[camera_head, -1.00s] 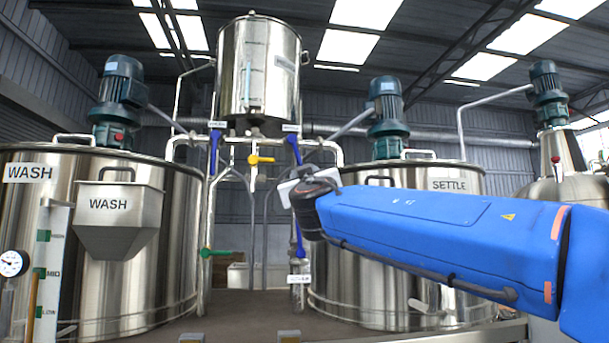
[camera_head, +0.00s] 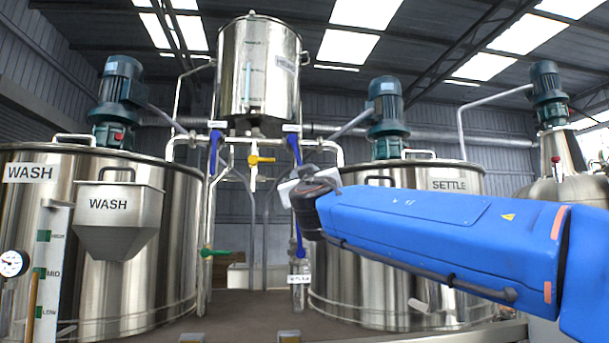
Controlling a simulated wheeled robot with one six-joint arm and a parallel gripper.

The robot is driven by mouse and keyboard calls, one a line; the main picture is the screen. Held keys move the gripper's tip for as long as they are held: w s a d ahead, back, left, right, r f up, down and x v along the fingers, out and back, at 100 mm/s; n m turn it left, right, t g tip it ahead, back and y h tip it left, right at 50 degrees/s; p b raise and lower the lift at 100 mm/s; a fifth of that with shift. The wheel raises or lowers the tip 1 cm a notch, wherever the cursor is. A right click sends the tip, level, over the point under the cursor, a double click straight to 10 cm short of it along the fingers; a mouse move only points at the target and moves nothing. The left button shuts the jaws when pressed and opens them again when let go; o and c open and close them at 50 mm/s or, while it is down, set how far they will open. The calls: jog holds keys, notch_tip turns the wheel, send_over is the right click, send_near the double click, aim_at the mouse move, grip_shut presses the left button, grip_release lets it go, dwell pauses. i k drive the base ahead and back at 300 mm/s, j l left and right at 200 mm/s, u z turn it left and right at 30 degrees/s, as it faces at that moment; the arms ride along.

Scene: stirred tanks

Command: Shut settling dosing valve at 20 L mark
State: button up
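The steel dosing tank (camera_head: 277,72) hangs high in the middle, with a narrow upright sight glass (camera_head: 247,85) on its front. Its marks and liquid level are too small to read. Under it, a valve with a blue handle (camera_head: 293,149) sits on the right-hand pipe, towards the SETTLE tank (camera_head: 467,240). The handle points down and slightly to the right; its small label is unreadable. My gripper (camera_head: 284,189) is at the end of my blue arm, in the picture just below that handle. Its fingers are small and partly hidden by the wrist, so contact and opening cannot be told.
A matching blue handle (camera_head: 215,151) hangs on the left pipe, with a yellow valve (camera_head: 261,160) between. A green valve (camera_head: 214,252) and another blue handle (camera_head: 300,241) are lower. The WASH tank (camera_head: 140,290) and its hopper (camera_head: 117,215) fill the left.

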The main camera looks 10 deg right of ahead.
aim_at(298, 158)
jog(key=i+l+u, duration=0.2)
jog(key=l, duration=0.15)
jog(key=l+u, duration=0.15)
jog(key=l, duration=0.2)
jog(key=i+l+u, duration=0.2)
jog(key=l, duration=0.2)
jog(key=l+u, duration=0.2)
jog(key=l, duration=0.15)
jog(key=i, duration=0.05)
